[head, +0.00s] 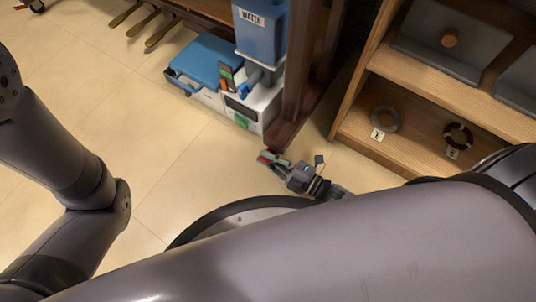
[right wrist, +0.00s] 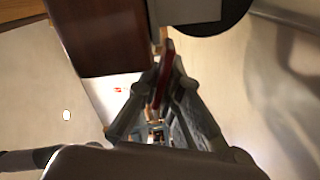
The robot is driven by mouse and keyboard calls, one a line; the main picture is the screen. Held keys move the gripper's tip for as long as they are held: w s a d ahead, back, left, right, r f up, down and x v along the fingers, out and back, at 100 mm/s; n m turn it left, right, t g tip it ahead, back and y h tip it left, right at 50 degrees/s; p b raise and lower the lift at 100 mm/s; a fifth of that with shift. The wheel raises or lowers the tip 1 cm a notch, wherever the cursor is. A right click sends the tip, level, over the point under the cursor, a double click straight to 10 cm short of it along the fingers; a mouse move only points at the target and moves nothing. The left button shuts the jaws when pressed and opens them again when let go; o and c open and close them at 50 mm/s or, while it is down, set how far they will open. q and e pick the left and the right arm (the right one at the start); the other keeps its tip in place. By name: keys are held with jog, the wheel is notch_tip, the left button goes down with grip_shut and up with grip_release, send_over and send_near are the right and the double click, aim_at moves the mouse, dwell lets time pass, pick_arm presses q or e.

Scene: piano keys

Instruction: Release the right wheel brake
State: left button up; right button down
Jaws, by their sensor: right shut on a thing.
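The right wheel brake shows as a small red lever (head: 264,159) at the foot of the dark wooden piano leg (head: 297,75) in the head view. It also shows as a narrow red strip (right wrist: 163,72) in the right wrist view. My right gripper (head: 273,161) is shut on the lever, low near the floor. In the right wrist view its fingers (right wrist: 163,80) meet on either side of the red strip. A black round part (right wrist: 237,14), perhaps the wheel, is partly visible behind a grey plate (right wrist: 188,10). My left gripper is outside the view.
A white and blue case (head: 210,65) and a blue container labelled WATER (head: 258,35) stand left of the leg. An open wooden shelf (head: 385,145) with rings and grey bins stands to the right. Brass pedals (head: 160,32) are at the back left. The tiled floor (head: 150,130) at left is clear.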

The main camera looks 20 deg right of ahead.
dwell(0.3)
jog(key=c, duration=1.8)
grip_release()
jog(key=shift+r, duration=0.1)
jog(key=shift+o, duration=0.2)
jog(key=v, duration=1.2)
jog(key=shift+d, duration=0.1)
